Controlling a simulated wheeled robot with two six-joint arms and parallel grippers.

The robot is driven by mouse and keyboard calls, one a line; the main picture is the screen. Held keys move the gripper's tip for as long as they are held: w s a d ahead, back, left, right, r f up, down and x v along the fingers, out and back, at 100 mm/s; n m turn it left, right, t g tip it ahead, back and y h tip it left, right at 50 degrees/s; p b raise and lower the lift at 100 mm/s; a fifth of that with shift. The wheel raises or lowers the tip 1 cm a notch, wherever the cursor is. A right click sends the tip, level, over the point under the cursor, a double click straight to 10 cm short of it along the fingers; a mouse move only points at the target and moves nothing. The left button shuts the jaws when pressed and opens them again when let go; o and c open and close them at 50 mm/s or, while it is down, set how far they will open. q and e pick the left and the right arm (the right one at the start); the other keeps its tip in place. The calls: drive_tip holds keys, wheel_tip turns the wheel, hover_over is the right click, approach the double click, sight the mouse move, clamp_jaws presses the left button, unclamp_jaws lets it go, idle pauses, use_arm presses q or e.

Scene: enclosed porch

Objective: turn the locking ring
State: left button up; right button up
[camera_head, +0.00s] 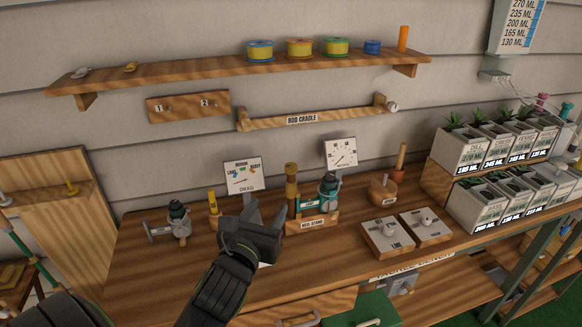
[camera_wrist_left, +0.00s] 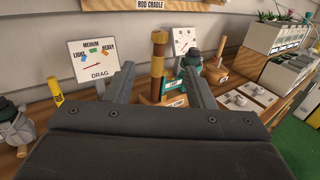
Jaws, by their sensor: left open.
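My left gripper (camera_head: 264,212) is over the middle of the workbench, with its fingers apart and nothing between them. It also shows in the left wrist view (camera_wrist_left: 158,78), where an upright brown post with gold-brown bands (camera_wrist_left: 158,50) appears between and beyond the fingertips. In the head view this banded post (camera_head: 291,182) stands on a labelled wooden stand (camera_head: 311,225), just right of the gripper and apart from it. A teal and dark reel (camera_head: 328,190) sits beside the post. I cannot tell for certain which band is the locking ring. My right gripper is not in view.
A drag dial card (camera_head: 243,176) stands behind the gripper. A grey reel (camera_head: 180,222) and yellow tube (camera_head: 213,202) are to its left. Two boxes with knobs (camera_head: 388,237) (camera_head: 426,226) and planters (camera_head: 485,150) are to the right. The front left benchtop is clear.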

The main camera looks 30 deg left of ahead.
sight(290, 171)
use_arm(q)
drive_tip(key=p+x, duration=0.3)
drive_tip(key=x, duration=1.4)
drive_tip(key=shift+w, duration=0.1)
drive_tip(key=shift+c, duration=0.3)
drive_tip(key=shift+f, duration=0.1)
drive_tip(key=c, duration=0.9)
drive_tip(key=shift+n+y, duration=0.3)
drive_tip(key=shift+y, duration=0.1)
